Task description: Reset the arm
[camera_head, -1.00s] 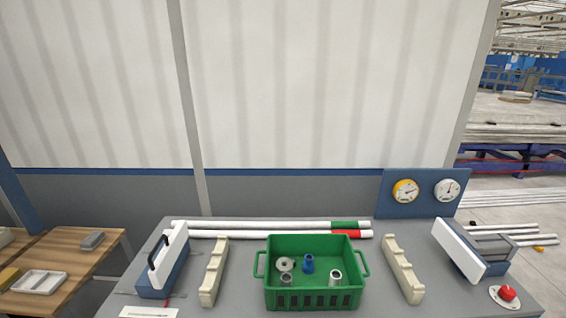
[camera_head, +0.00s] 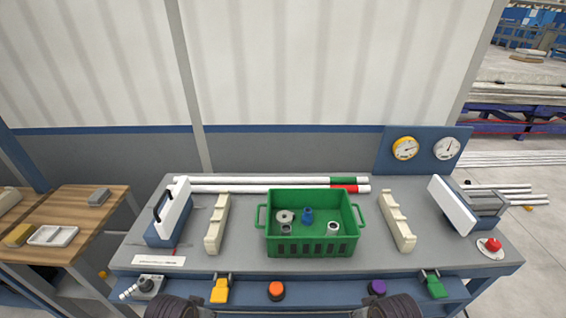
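Neither of my grippers can be made out. Only two dark ribbed parts, probably of my own arms, show at the bottom edge.
A blue-and-white device (camera_head: 169,216) stands at the table's left, another white-fronted device (camera_head: 453,206) at its right near a red button (camera_head: 494,243). A lower front shelf (camera_head: 325,290) holds coloured items. A wooden table (camera_head: 96,221) stands at left.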

